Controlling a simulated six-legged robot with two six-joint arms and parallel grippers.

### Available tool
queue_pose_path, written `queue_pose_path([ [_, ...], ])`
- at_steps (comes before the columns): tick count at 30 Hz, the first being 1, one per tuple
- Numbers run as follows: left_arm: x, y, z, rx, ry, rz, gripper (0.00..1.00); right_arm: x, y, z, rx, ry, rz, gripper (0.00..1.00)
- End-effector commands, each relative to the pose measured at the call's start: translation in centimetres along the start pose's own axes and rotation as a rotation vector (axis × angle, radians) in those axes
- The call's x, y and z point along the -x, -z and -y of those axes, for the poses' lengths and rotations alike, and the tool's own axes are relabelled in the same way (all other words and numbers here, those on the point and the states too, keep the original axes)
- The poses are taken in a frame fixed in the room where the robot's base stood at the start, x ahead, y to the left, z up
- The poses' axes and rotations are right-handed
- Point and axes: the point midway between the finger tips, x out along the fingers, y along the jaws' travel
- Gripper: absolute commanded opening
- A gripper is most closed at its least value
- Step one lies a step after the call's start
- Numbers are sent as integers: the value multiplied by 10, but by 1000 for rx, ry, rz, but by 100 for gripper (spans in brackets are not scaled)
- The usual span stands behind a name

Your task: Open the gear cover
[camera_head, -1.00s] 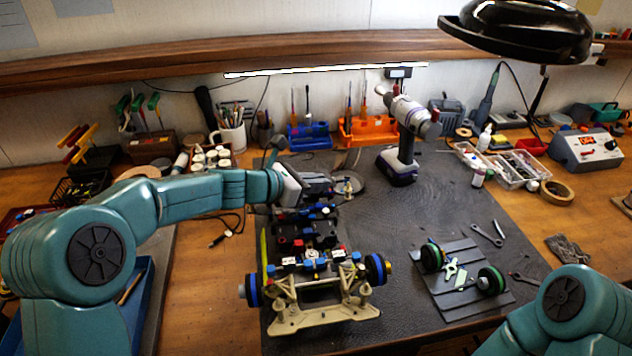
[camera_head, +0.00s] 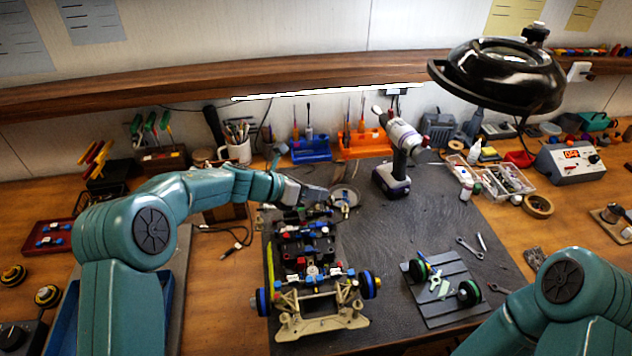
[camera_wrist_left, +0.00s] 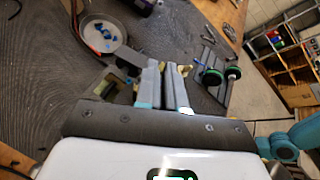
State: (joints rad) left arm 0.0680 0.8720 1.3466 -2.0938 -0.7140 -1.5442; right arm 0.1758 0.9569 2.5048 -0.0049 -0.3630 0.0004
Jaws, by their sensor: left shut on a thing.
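The RC racecar chassis (camera_head: 306,250) stands on the black mat, its pale front part and blue-rimmed wheels toward me. My left gripper (camera_head: 318,195) is over the far end of the chassis. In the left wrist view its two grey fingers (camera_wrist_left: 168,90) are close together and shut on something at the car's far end. What they hold, presumably the gear cover area, is mostly hidden by the fingers and cannot be made out clearly. My right arm (camera_head: 575,290) shows at the lower right, but its gripper is out of view.
A grey slatted board (camera_head: 450,305) with green-rimmed wheels lies right of the car. A cordless drill (camera_head: 395,160) stands behind, and a round dish (camera_head: 345,196) sits beyond the gripper. A black lamp (camera_head: 500,75) hangs at the upper right. The mat between drill and board is clear.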

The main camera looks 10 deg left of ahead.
Motion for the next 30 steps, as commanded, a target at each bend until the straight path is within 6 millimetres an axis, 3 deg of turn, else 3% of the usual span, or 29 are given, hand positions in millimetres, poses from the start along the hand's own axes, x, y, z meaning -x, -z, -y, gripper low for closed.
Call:
queue_pose_path([
  [12, 1, -11, -8, 172, 66, -75, 0, 6, 0, 2, 0, 0, 1, 51],
  [29, 2, -12, -8, 200, 79, -89, 0, 6, 0, 2, 0, 0, 1, 51],
  [30, 2, -12, -8, 200, 78, -89, 18, 6, 0, 2, 0, 0, 1, 51],
])
